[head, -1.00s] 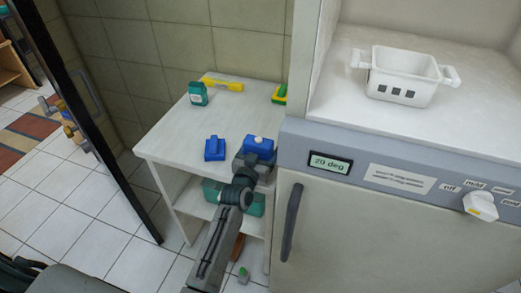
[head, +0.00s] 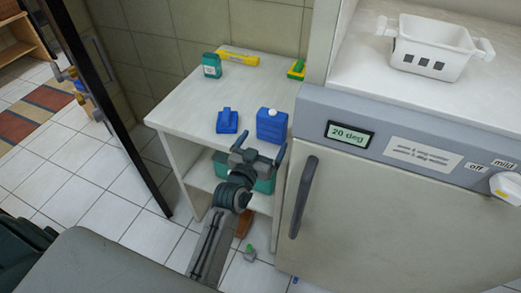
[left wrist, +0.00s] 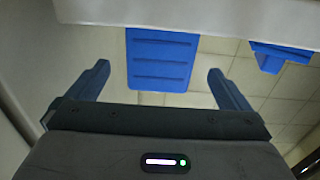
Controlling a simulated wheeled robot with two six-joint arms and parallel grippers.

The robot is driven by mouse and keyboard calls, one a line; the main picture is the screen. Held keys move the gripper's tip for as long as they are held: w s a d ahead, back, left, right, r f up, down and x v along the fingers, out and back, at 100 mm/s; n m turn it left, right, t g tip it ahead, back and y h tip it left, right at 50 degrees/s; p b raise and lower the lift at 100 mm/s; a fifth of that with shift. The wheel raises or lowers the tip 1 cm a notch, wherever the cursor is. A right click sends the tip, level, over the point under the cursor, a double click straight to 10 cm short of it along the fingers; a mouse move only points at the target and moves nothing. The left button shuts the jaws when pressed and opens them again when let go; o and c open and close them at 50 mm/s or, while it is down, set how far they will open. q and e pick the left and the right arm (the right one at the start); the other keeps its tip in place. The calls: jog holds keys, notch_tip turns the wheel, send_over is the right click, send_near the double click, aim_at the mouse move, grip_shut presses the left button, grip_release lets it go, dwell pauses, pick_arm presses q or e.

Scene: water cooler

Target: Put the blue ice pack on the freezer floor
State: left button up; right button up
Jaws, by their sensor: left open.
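The larger blue block with a white cap, which looks like the ice pack (head: 271,126), stands at the front right of the white table's top. Its ridged blue face shows between the fingers in the left wrist view (left wrist: 160,62). My left gripper (head: 259,147) is open and empty, just in front of and below the pack, with a gap to it; its fingers also show in the left wrist view (left wrist: 160,85). The freezer door (head: 385,215) is shut, with a dark vertical handle (head: 304,197) on its left side. The freezer floor is hidden. My right gripper is not in view.
A smaller blue item (head: 228,121) lies left of the pack. A green bottle (head: 211,66), a yellow item (head: 238,57) and a green-yellow sponge (head: 297,69) are farther back. A teal box (head: 262,184) sits on the lower shelf. A white basket (head: 432,50) stands on the freezer.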

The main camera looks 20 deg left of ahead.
aim_at(270, 124)
pick_arm(q)
jog(key=w+r+p, duration=0.1)
jog(key=p, duration=0.1)
jog(key=w+r+p, duration=0.2)
jog(key=p, duration=0.1)
jog(key=shift+w+d+r, duration=0.15)
jog(key=shift+w+r, duration=0.05)
jog(key=shift+w, duration=0.05)
jog(key=shift+w+f, duration=0.1)
jog(key=shift+w, duration=0.2)
jog(key=shift+w+p, duration=0.25)
jog(key=shift+p, duration=0.15)
jog(key=w+p, duration=0.1)
jog(key=w, duration=0.1)
jog(key=w+r+p, duration=0.1)
jog(key=w, duration=0.1)
jog(key=shift+r, duration=0.1)
jog(key=shift+w+f+p, duration=0.2)
jog(key=shift+w+p, duration=0.1)
jog(key=shift+w, duration=0.1)
